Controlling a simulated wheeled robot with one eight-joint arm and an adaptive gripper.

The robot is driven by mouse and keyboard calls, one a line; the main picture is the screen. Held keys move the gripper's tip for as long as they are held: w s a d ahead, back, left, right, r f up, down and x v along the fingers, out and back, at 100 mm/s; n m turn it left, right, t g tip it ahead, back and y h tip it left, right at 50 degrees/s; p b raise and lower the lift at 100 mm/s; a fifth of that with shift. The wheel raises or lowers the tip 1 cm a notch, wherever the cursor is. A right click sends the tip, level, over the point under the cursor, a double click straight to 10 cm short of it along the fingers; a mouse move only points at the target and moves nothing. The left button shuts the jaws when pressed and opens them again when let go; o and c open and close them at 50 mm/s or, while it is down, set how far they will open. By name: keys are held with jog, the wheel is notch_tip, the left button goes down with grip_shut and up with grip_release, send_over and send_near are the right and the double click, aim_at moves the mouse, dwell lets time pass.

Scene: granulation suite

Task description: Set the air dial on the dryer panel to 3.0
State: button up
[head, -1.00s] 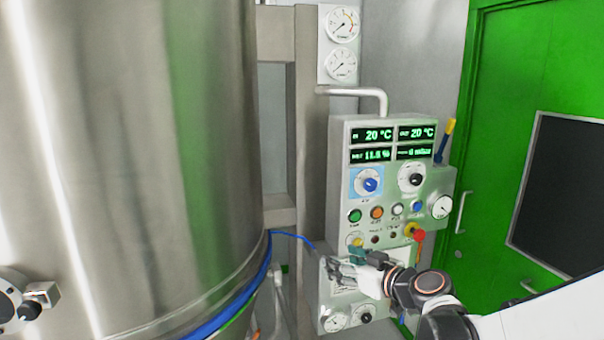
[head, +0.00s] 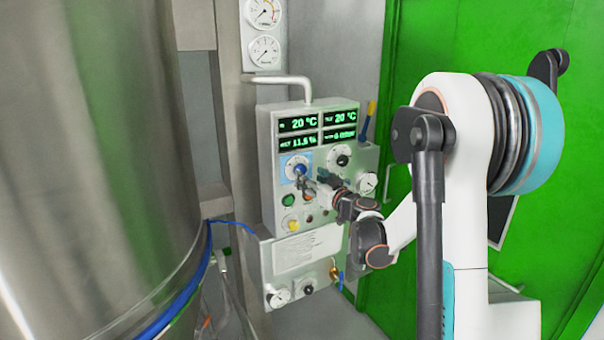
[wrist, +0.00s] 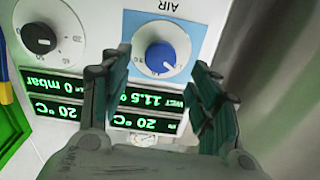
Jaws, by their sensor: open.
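The air dial is a blue knob on a white round scale with a light blue surround, on the dryer panel (head: 268,170). In the head view the blue knob (head: 299,167) is partly behind my gripper (head: 306,183). In the wrist view, which shows the panel upside down, the blue knob (wrist: 160,57) lies between and beyond the open fingers of my gripper (wrist: 160,65), under the label AIR. The fingers have green pads and hold nothing. A white mark shows on the knob's edge, but the number it points to is too small to read.
A black knob (wrist: 39,38) sits beside the air dial. Green displays (head: 318,131) are above the dials in the head view, with coloured buttons below. A large steel vessel (head: 90,170) stands left, a green door (head: 560,220) right.

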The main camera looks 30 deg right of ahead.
aim_at(302, 171)
jog(key=w, duration=0.6)
jog(key=shift+a, duration=0.1)
jog(key=c, duration=1.1)
